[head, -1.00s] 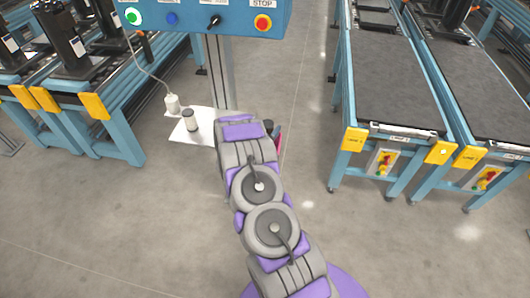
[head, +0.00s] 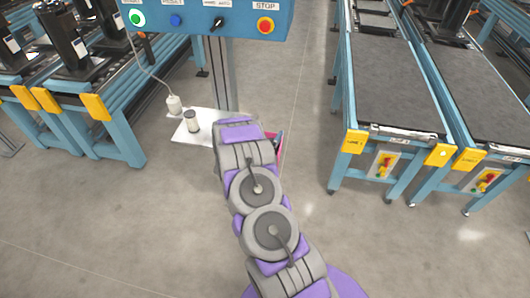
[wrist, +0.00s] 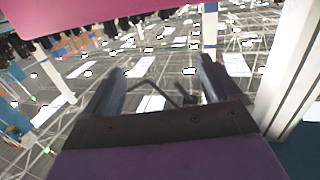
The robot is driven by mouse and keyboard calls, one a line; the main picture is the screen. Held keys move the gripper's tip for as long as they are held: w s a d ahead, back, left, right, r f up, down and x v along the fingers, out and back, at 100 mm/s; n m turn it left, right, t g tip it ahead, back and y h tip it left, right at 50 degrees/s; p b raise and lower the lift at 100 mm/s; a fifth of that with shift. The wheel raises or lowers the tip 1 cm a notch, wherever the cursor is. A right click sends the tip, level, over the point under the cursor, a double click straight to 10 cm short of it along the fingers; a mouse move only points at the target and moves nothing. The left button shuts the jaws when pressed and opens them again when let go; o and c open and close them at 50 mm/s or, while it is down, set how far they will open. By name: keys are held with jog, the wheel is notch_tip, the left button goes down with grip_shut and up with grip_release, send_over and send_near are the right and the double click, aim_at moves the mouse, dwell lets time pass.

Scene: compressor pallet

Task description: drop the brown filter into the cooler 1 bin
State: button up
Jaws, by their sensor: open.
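In the wrist view my gripper (wrist: 158,88) is open, its two dark fingers apart with nothing seen held between them. In the head view my arm hides it. A pink object (head: 274,144), perhaps a bin, shows partly behind the right side of my arm; a broad pink surface (wrist: 90,18) also fills the top of the wrist view. I cannot read any bin label. No clearly brown filter shows. A pale cylinder with a dark top (head: 192,122) stands upright on a white shelf (head: 190,138), left of my arm.
A white fitting (head: 174,104) on a cable is at the shelf's back. A blue control panel (head: 210,18) stands on a post ahead. Roller conveyors (head: 85,100) stand left and grey-topped benches (head: 395,85) right. The floor between is clear.

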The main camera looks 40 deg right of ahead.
jog(key=p+v, duration=0.1)
jog(key=v, duration=1.3)
jog(key=shift+s+a+f, duration=0.15)
jog(key=shift+s+f, duration=0.05)
jog(key=shift+s, duration=0.1)
jog(key=shift+a, duration=0.1)
